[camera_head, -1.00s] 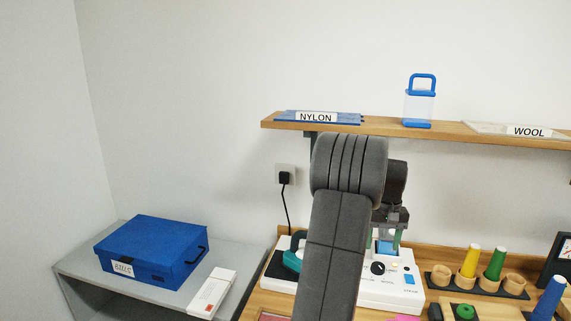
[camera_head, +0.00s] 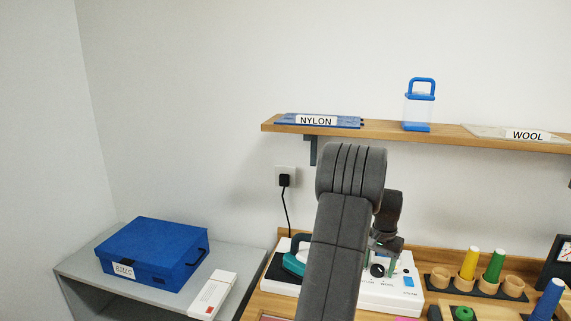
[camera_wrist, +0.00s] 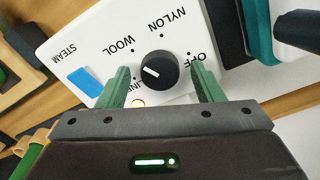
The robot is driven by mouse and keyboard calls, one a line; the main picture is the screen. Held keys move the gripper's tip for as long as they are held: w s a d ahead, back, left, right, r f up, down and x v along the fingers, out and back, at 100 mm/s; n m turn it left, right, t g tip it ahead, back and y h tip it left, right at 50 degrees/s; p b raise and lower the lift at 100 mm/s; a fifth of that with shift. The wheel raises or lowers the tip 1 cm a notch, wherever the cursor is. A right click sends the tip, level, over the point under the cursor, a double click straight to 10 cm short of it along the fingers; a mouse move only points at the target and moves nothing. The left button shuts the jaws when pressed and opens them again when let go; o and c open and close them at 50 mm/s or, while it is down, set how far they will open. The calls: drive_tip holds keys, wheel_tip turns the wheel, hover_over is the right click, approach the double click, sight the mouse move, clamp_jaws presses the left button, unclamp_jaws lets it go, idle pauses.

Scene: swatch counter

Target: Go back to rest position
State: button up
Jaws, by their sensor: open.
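My gripper (camera_wrist: 162,88) is open in the wrist view, its two green fingers on either side of a black dial (camera_wrist: 159,71). I cannot tell whether they touch it. The dial sits on a white control box (camera_wrist: 110,35) marked NYLON, WOOL, OFF and STEAM, and a lit lamp shows near one finger. In the head view my arm hides part of the white box (camera_head: 403,296), and the dial (camera_head: 377,270) shows just beside the arm. My gripper (camera_head: 384,250) is low over the box, its fingertips mostly hidden.
A teal iron (camera_head: 294,262) stands at the box's left. Thread cones (camera_head: 495,265) and wooden cups are at right. A shelf (camera_head: 400,128) with NYLON and WOOL swatches and a blue-handled container (camera_head: 419,105) is above. A blue case (camera_head: 153,252) and white carton (camera_head: 212,294) lie left.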

drive_tip(key=m, duration=1.2)
drive_tip(key=shift+m, duration=2.1)
drive_tip(key=shift+r, duration=0.1)
